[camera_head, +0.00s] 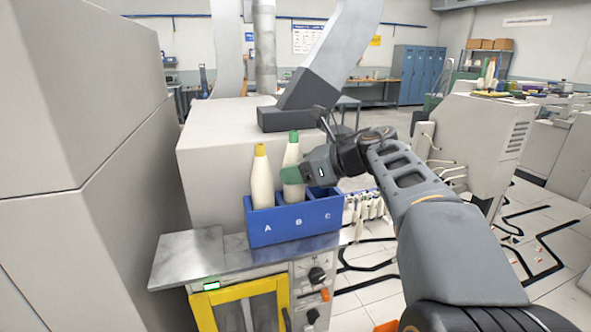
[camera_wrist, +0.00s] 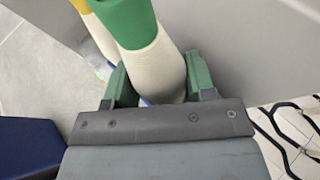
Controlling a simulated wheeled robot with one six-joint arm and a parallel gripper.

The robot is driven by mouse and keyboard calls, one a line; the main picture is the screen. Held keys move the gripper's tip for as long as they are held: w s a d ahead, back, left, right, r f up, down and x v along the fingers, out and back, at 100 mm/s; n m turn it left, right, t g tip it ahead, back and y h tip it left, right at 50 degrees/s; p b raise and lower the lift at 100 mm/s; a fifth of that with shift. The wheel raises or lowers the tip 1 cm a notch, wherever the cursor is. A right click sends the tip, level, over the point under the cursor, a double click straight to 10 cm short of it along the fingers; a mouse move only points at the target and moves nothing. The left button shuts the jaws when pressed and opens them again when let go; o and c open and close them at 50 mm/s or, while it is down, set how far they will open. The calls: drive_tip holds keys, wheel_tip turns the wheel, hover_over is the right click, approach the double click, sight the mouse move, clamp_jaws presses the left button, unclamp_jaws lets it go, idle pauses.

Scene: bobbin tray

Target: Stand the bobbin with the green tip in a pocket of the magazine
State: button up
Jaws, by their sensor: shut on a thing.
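The bobbin with the green tip (camera_head: 292,156) is cream-coloured and upright, with its lower end at pocket B of the blue magazine (camera_head: 276,233). The front wall hides its base, so I cannot tell whether it rests on the pocket floor. Its top is higher in the picture than that of the yellow-tipped bobbin. My gripper (camera_head: 290,175) reaches in from the right and is shut on the bobbin's body. In the wrist view, its green fingers lie on both sides of the green-tipped bobbin (camera_wrist: 158,66).
A yellow-tipped bobbin (camera_head: 261,178) stands in pocket A, close on the left. Pocket C, on the right, shows no bobbin. The magazine stands on a metal ledge (camera_head: 190,255). A pale machine housing (camera_head: 215,145) rises behind; a large grey cabinet (camera_head: 75,120) is at left.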

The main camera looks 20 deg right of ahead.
drive_tip(key=shift+f+b, duration=0.6)
drive_tip(key=shift+f, duration=0.3)
drive_tip(key=o, duration=1)
drive_tip(key=shift+o, duration=0.2)
drive_tip(key=b+v, duration=0.1)
drive_tip(key=v, duration=1.2)
drive_tip(key=shift+s+d+r+b, duration=0.2)
drive_tip(key=shift+d+b, duration=0.1)
drive_tip(key=shift+b, duration=0.05)
drive_tip(key=shift+a, duration=0.1)
